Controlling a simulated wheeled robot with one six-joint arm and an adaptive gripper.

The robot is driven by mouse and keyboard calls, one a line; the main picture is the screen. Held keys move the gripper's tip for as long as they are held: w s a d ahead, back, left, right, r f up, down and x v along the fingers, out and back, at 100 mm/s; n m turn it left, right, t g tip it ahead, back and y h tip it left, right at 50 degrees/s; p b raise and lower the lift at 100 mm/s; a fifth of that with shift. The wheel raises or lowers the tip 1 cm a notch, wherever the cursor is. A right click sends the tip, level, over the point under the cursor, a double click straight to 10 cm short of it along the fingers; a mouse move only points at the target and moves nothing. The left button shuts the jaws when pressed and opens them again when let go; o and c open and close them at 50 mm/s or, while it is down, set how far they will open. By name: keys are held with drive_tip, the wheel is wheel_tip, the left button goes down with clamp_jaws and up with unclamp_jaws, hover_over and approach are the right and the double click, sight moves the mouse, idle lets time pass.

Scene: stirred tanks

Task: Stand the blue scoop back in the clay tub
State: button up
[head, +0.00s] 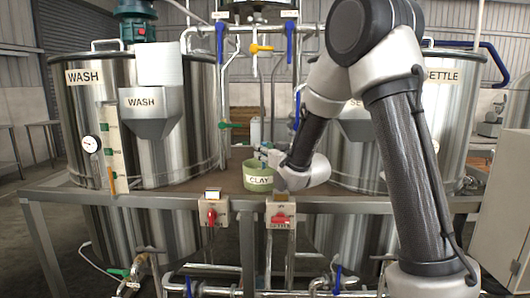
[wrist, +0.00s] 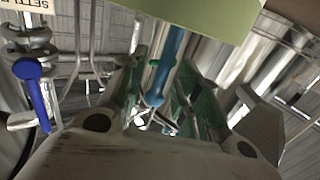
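The green clay tub (head: 258,178), labelled CLAY, stands upright on the bench in the head view. Its pale green side (wrist: 205,12) fills the top of the wrist view. The blue scoop's handle (wrist: 166,70) shows in the wrist view between my fingers, its rounded end towards my palm. Its other end goes out of sight behind the tub's edge, so I cannot tell whether it stands inside. My gripper (wrist: 163,80) looks partly open around the handle, with gaps beside it. In the head view my gripper (head: 266,154) is right above the tub, and the scoop is largely hidden.
The WASH tank (head: 180,110) stands left and the SETTLE tank (head: 445,110) right. Pipes with a green valve lever (head: 231,125) and a yellow one (head: 261,48) rise behind the tub. Red-handled switch boxes (head: 212,213) sit on the bench's front edge (head: 150,201). Bare bench lies left of the tub.

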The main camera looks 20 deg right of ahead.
drive_tip(key=s+d+m+g+h, duration=0.1)
drive_tip(key=s+d+g+h, duration=0.1)
drive_tip(key=s+d, duration=0.35)
drive_tip(key=s+d+g+h, duration=0.1)
drive_tip(key=s+d+g, duration=0.1)
drive_tip(key=s, duration=0.6)
drive_tip(key=s+d+m+g+h, duration=0.1)
drive_tip(key=s+d+g+h, duration=0.15)
drive_tip(key=s, duration=0.45)
drive_tip(key=s+d+f+m+g, duration=0.1)
drive_tip(key=s+g, duration=0.5)
drive_tip(key=s, duration=1.7)
drive_tip(key=shift+d+f, duration=0.5)
drive_tip(key=shift+d, duration=0.4)
drive_tip(key=shift+w+g, duration=0.1)
drive_tip(key=shift+g, duration=0.15)
drive_tip(key=shift+c, duration=0.2)
